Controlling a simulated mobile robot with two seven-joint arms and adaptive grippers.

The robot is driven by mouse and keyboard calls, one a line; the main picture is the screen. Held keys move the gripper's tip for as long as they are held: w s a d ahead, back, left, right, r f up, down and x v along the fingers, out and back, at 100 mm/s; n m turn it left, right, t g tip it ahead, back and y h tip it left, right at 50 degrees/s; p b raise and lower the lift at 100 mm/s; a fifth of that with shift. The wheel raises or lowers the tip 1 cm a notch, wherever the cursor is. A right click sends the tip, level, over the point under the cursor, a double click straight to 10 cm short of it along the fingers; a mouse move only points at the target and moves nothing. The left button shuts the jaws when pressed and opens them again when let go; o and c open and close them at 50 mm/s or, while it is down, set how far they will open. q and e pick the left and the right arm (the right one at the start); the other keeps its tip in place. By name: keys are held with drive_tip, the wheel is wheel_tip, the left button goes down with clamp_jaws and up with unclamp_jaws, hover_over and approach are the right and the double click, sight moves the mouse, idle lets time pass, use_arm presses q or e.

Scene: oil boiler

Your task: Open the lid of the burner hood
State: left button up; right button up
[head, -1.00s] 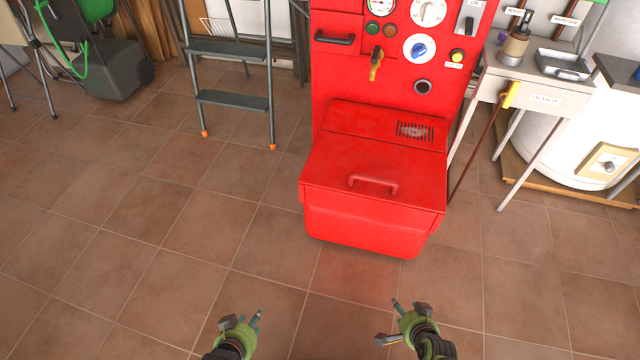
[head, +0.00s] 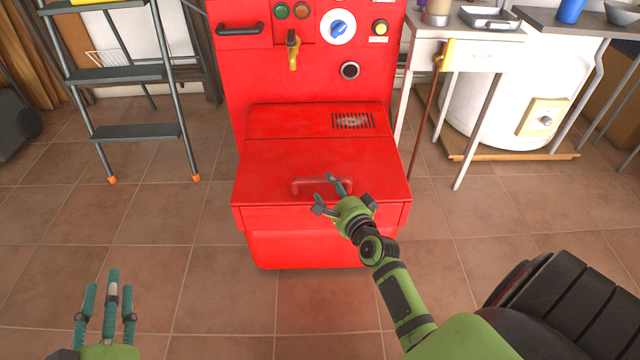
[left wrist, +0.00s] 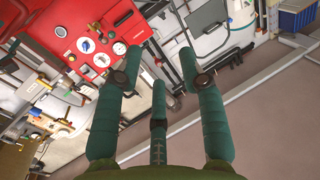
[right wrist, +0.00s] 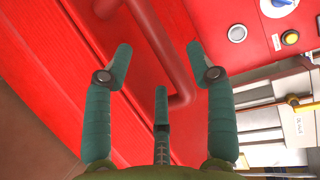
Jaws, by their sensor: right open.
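The red burner hood (head: 270,235) stands out from the base of the red boiler, and its lid (head: 275,160) is down. A red bar handle (head: 305,186) sits near the lid's front edge; it also shows close up in the right wrist view (right wrist: 180,60). My right gripper (head: 328,194) is open over the handle's right part, its fingers spread and pointing toward it. I cannot tell whether they touch it. My left gripper (head: 105,295) is open and empty, low at the left, away from the hood. It faces the boiler front in the left wrist view (left wrist: 75,40).
A grey stepladder (head: 130,133) stands left of the boiler. At the right, a table (head: 485,55) with a red rod (head: 425,110) leaning at its edge stands before a white tank (head: 500,110). The tiled floor ahead of the hood is clear.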

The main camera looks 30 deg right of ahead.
sight(323, 182)
drive_tip(key=b+x, duration=0.1)
drive_tip(key=x, duration=0.3)
drive_tip(key=shift+w+f, duration=0.1)
drive_tip(key=shift+w, duration=0.25)
use_arm(q)
wheel_tip(323, 182, up, 9)
drive_tip(key=s+d+m+t+h, duration=0.1)
drive_tip(key=s+d+t+h, duration=0.1)
drive_tip(key=s+t+h, duration=0.1)
drive_tip(key=shift+t, duration=0.8)
use_arm(e)
clamp_jaws()
